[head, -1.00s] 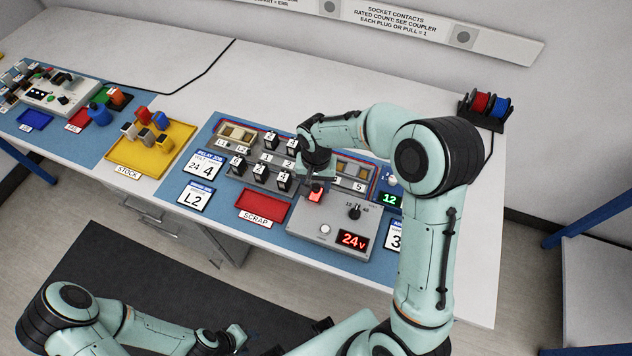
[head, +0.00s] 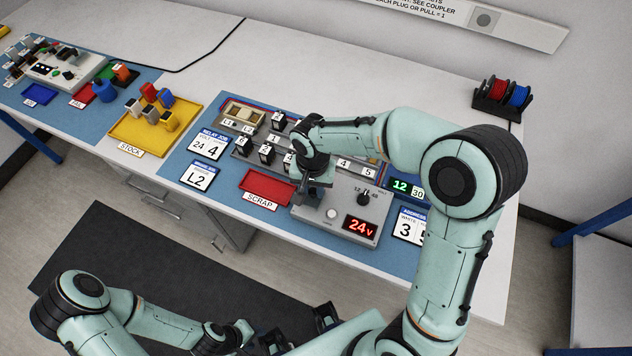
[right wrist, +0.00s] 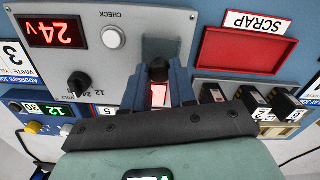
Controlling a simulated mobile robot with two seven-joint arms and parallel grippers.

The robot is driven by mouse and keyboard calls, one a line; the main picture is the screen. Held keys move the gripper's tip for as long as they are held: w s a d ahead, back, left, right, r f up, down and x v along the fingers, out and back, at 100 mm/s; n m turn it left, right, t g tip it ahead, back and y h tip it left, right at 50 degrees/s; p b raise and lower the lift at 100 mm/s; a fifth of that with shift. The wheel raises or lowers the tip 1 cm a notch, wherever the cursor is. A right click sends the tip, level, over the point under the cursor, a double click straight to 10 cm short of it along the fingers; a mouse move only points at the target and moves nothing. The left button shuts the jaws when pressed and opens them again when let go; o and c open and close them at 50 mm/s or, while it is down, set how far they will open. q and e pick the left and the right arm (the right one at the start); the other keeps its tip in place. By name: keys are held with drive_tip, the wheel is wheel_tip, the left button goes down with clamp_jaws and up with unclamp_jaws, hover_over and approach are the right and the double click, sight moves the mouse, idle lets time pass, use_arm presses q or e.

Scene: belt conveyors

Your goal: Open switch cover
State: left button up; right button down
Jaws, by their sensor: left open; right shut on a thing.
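The grey switch panel (head: 335,222) has a red 24v display, a knob and a check button. I cannot tell how far the cover is tilted. My left gripper (head: 285,338) is open and empty, low in the picture, away from the bench.
A red scrap tray (head: 268,186) sits left of the panel. Relay rails with black plug blocks (head: 266,153) stand behind it. A yellow stock tray (head: 128,135) is further left. Job cards (head: 208,145) and wire spools (head: 505,92) are also on the bench.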

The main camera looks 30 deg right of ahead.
sight(313, 191)
drive_tip(key=c, duration=0.9)
unclamp_jaws()
use_arm(q)
drive_tip(key=shift+w+r+p, duration=0.5)
drive_tip(key=shift+r+p, duration=0.2)
drive_tip(key=shift+r, duration=0.2)
use_arm(e)
wheel_tip(313, 191, up, 14)
drive_tip(key=shift+f, duration=0.25)
